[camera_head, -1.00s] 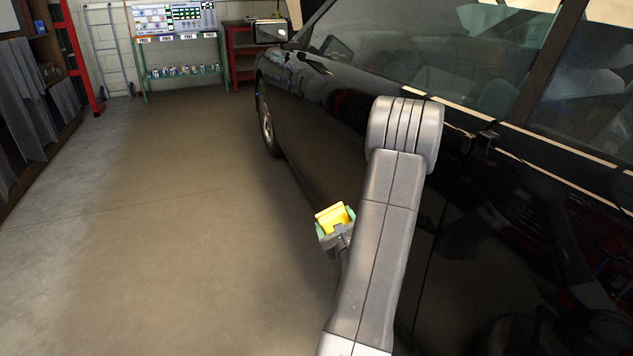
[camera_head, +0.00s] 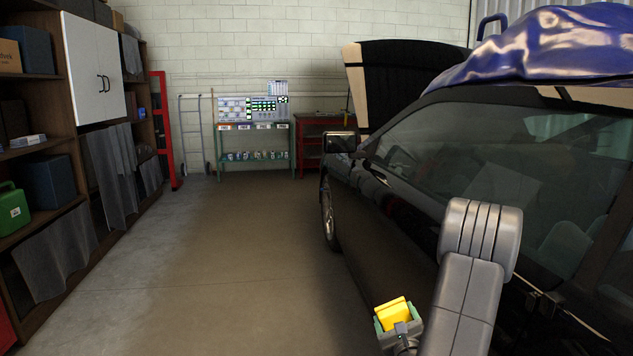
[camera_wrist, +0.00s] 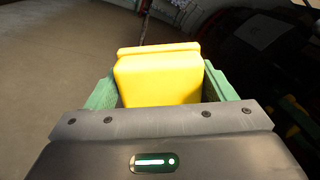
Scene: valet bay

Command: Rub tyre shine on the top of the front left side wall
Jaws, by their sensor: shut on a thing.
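My gripper (camera_head: 397,315) is shut on a yellow block-shaped applicator (camera_head: 393,313), low beside the car. In the wrist view the yellow applicator (camera_wrist: 159,78) sits between the green fingers of my gripper (camera_wrist: 158,88). The dark car (camera_head: 400,215) stands on the right, with its bonnet raised. Its front wheel (camera_head: 328,212) shows ahead as a narrow slice at the near side, well beyond my gripper and apart from it. The top of the tyre's side wall is too small and dark to make out.
Clear floor (camera_head: 220,260) lies left of the car. Wooden shelves (camera_head: 50,190) line the left wall. A green rack (camera_head: 253,150) and a red cabinet (camera_head: 318,140) stand at the back wall. The car's mirror (camera_head: 341,142) sticks out above the wheel. A blue cover (camera_head: 555,45) lies on the roof.

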